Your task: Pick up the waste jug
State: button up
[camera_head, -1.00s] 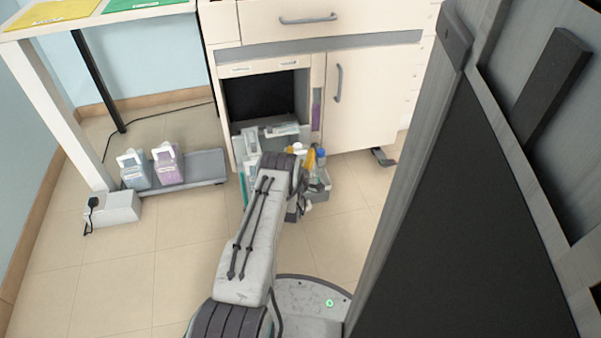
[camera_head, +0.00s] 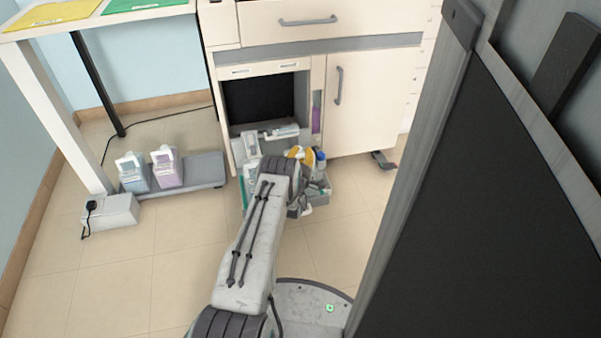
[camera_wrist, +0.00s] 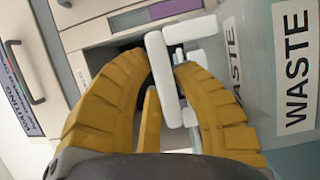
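The waste jug (camera_wrist: 262,75) is a grey-blue translucent container with black-on-white WASTE labels, filling the right of the wrist view. Its white handle (camera_wrist: 160,70) lies between the yellow fingers of my gripper (camera_wrist: 158,68). The fingers are spread around the handle. In the head view my gripper (camera_head: 298,153) is low in front of the cabinet, mostly hidden behind my wrist. White and grey parts (camera_head: 250,146) show beside it, too small to identify surely.
The white cabinet (camera_head: 365,105) has an open, dark lower bay (camera_head: 262,100) behind my gripper. A grey-blue jug (camera_head: 133,172) and a purple jug (camera_head: 166,168) stand on a low grey platform (camera_head: 205,168) at left. A white box (camera_head: 112,212) sits before it. Open floor lies between.

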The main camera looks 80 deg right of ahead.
grip_shut()
jog(key=shift+r, duration=0.2)
